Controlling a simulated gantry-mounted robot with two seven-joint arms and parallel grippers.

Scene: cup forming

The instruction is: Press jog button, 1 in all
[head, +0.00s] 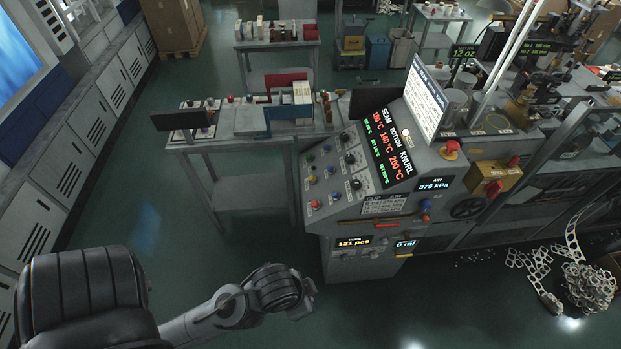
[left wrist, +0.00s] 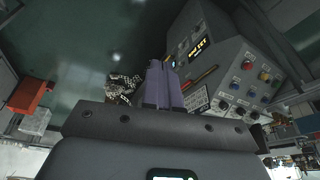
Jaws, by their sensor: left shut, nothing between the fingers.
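The control console (head: 375,205) stands right of centre in the head view. Its sloped left panel carries several coloured push buttons, among them a red button (head: 315,203) and a blue button (head: 333,195), beside dark knobs (head: 356,184). The labels are too small to read, so I cannot tell which button is the jog button. My left gripper (left wrist: 158,66) is shut and empty, apart from the panel. In the head view my left arm reaches in below the console. My right gripper is out of view.
A lit temperature display (head: 388,145) and a red emergency-stop button (head: 451,148) are on the console. A workbench (head: 215,150) stands left of it. Scrap metal strip (head: 585,290) lies on the floor at right. The green floor (head: 215,245) before the console is clear.

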